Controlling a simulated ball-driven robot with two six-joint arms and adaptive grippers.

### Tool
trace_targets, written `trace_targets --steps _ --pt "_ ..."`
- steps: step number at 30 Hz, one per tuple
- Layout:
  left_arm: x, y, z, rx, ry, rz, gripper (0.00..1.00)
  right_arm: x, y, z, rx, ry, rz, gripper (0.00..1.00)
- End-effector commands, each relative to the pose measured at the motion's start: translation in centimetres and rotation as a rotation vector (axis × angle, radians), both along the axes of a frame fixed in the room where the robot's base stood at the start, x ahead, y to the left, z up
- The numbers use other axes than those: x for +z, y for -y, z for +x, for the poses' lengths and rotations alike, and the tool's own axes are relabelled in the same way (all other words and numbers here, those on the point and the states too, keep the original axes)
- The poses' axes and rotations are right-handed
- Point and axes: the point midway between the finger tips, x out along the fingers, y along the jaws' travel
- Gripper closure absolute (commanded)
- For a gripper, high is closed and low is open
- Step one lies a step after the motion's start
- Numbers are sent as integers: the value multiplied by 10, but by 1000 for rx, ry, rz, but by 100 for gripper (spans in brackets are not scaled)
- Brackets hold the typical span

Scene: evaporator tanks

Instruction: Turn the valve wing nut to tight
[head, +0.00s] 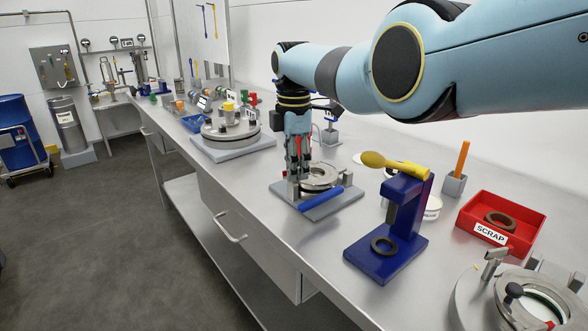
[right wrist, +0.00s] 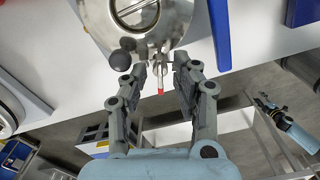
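The valve (head: 320,177) is a round steel body on a grey plate with a blue bar, in the middle of the bench. In the right wrist view its round steel top (right wrist: 137,12) is at the upper edge. A small steel wing nut (right wrist: 160,64) sticks out from its near side, with a red-tipped pin below it. My right gripper (head: 297,176) points down at the valve's left side. In the right wrist view its fingers (right wrist: 160,72) are apart, one on each side of the wing nut, with gaps visible. My left gripper (right wrist: 268,104) seems to show small at the right; its fingers are unclear.
A blue stand (head: 405,232) with a yellow-handled tool and a dark ring is to the right. A larger round fixture (head: 232,133) stands to the left. The bench front is clear.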

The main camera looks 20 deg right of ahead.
Motion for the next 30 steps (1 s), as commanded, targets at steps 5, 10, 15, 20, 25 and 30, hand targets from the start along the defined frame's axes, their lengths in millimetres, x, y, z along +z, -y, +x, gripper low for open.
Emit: trace_targets --steps 5,10,15,20,25,30 --pt "0 0 1 0 2 0 54 -1 0 1 0 2 0 71" --pt "0 0 0 0 1 0 54 -1 0 0 -1 2 0 78" --pt "0 0 -1 0 -2 0 54 -1 0 0 -1 1 0 100" --pt "-1 0 -3 0 -4 0 54 -2 0 0 -1 1 0 100" --pt "-1 0 -3 0 -5 0 54 -2 0 0 -4 1 0 100" --pt "1 0 -3 0 -5 0 54 -1 0 0 -39 0 0 100"
